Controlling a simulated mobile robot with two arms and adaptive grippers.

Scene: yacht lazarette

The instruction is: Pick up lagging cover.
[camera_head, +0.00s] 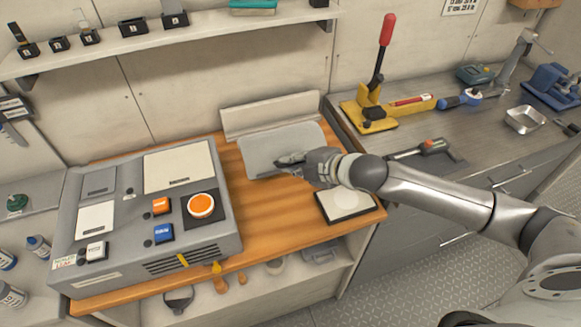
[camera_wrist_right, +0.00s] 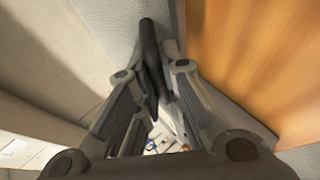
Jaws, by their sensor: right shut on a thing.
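The lagging cover (camera_head: 262,147) is a light grey, curved sheet at the back of the wooden worktop, right of the grey machine. My right gripper (camera_head: 290,162) reaches in from the right and is at the cover's front right part. In the right wrist view my right gripper (camera_wrist_right: 154,80) is shut on a dark, narrow bar (camera_wrist_right: 149,38) against the cover's grey textured surface (camera_wrist_right: 108,22). I cannot tell whether the cover is lifted off the worktop. My left gripper is not in view.
A grey control box (camera_head: 130,262) with an orange button stands at left. A pale upright panel (camera_head: 270,112) is behind the cover. A black-framed white pad (camera_head: 347,202) lies at front right. A yellow press (camera_head: 372,110) with a red handle stands on the steel counter. Bare wood (camera_head: 262,215) lies in front.

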